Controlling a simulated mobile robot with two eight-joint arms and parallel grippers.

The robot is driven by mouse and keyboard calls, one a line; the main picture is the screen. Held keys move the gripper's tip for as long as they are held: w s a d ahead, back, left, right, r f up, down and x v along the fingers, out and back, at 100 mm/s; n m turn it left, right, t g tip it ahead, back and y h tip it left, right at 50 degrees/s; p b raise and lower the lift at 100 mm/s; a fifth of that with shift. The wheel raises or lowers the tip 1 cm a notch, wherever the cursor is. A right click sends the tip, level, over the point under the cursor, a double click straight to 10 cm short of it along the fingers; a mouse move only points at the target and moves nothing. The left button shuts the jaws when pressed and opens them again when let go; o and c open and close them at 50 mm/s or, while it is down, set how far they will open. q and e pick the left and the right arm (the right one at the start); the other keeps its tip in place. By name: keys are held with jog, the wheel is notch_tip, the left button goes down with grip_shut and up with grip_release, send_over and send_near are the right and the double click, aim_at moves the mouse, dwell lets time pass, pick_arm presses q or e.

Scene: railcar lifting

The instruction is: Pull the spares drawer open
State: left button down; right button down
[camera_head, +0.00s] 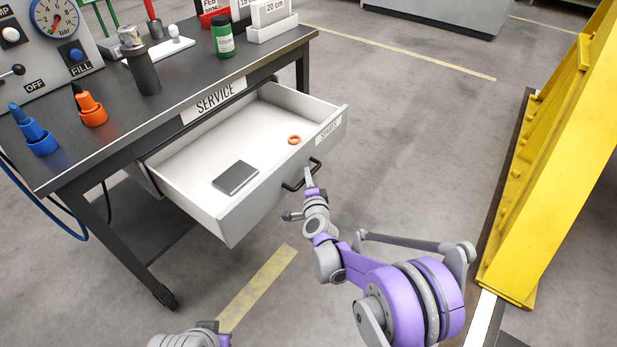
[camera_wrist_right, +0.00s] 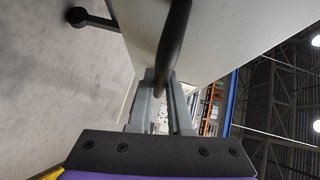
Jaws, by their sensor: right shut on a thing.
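The spares drawer (camera_head: 206,204) stands pulled out from the dark service bench (camera_head: 215,88), its white inside showing. My right gripper (camera_head: 309,180) is at the handle. In the right wrist view, the fingers (camera_wrist_right: 160,100) are shut on the dark handle bar (camera_wrist_right: 172,45), with the pale drawer front behind. A grey flat block (camera_head: 235,178) and an orange ring (camera_head: 294,140) lie in the drawer. Part of my left arm shows at the bottom edge; its fingers cannot be made out.
On the bench stand a gauge panel (camera_head: 40,50), a green jar (camera_head: 223,36), a dark cylinder (camera_head: 140,65), and blue (camera_head: 38,135) and orange (camera_head: 90,108) nozzles. A yellow steel structure (camera_head: 550,150) stands at the right. The floor between is clear.

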jog(key=shift+s+d, duration=0.1)
dwell(0.4)
jog(key=c, duration=0.8)
grip_release()
jog(key=shift+c, duration=0.2)
jog(key=shift+s, duration=0.1)
jog(key=s+d+r+p, duration=0.1)
jog(key=s, duration=0.9)
jog(key=shift+s+d+r, duration=0.2)
jog(key=shift+d+r, duration=0.05)
jog(key=shift+r, duration=0.05)
